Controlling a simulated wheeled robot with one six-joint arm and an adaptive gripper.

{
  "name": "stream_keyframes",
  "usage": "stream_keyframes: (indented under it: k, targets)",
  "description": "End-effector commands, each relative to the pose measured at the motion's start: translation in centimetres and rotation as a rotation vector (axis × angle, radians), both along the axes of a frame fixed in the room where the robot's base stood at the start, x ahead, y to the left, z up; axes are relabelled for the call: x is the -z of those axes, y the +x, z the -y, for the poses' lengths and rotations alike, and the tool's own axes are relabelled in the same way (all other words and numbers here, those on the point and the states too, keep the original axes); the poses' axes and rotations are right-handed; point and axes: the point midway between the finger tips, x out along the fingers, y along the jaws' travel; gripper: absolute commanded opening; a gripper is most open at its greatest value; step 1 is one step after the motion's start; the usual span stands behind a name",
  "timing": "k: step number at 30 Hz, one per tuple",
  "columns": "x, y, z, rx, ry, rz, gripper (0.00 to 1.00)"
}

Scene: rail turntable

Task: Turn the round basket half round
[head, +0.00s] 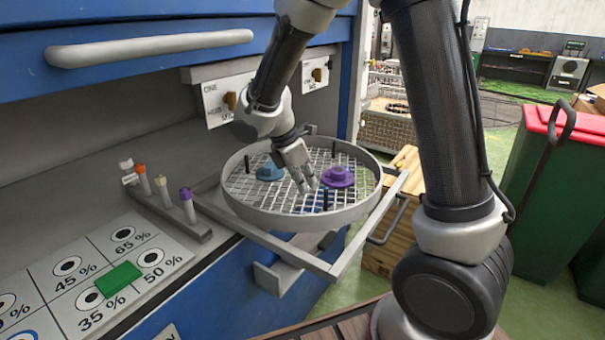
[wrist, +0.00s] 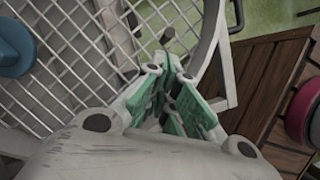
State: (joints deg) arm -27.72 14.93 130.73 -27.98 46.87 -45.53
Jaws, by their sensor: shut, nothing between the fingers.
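The round basket (head: 290,218) is a shallow grey ring with a mesh floor, on a frame sticking out from the blue cabinet. A teal piece (head: 270,172) and a purple piece (head: 338,177) stand on its mesh. Several dark upright pegs rise inside it, one (head: 326,199) near the front rim. My gripper (head: 305,186) is shut and empty, pointing down over the mesh between the two pieces. In the wrist view its green-padded fingers (wrist: 172,72) are together close to a dark-tipped peg (wrist: 168,36); I cannot tell whether they touch. The basket's rim (wrist: 208,42) curves just beyond.
A rack of capped tubes (head: 165,197) and a percentage board (head: 75,275) with a green block (head: 118,279) lie left on the counter. Two switch plates (head: 216,103) are behind the basket. A green bin with a red lid (head: 560,122) stands right.

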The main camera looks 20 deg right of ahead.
Motion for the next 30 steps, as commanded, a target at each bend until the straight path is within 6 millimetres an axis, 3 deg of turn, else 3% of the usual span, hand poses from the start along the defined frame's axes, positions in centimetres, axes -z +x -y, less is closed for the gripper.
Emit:
stream_keyframes:
  k: [3,9,30]
  targets:
    - [1.9,0.0,0.8,0.003,0.000,-0.003,0.00]
    - [3.6,0.1,1.5,0.002,0.001,0.001,0.00]
    - [3.9,0.8,2.2,-0.027,0.002,0.002,0.00]
